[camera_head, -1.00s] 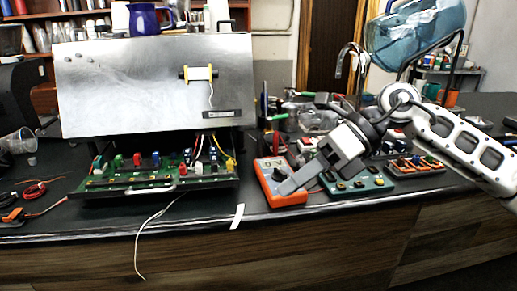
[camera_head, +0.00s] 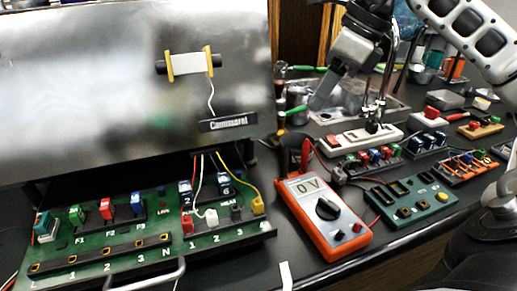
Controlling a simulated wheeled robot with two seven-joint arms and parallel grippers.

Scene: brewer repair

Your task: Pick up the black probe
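My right gripper (camera_head: 318,100) comes in from the top right, high above the bench and behind the orange multimeter (camera_head: 325,215). Its fingers point down and left and overlap in this view, so I cannot tell whether they are apart. No probe shows in them. The multimeter lies on the black bench and reads 0 V. A red probe (camera_head: 305,152) stands at its upper end. A dark slim shape (camera_head: 291,146) beside it may be the black probe, but I cannot be sure. My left gripper is out of view.
A green circuit board (camera_head: 130,262) with fuses and switches sits under the raised metal panel (camera_head: 90,80) on the left. A teal module (camera_head: 412,200) and a white power strip (camera_head: 360,138) lie right of the multimeter. Free bench shows in front of the multimeter.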

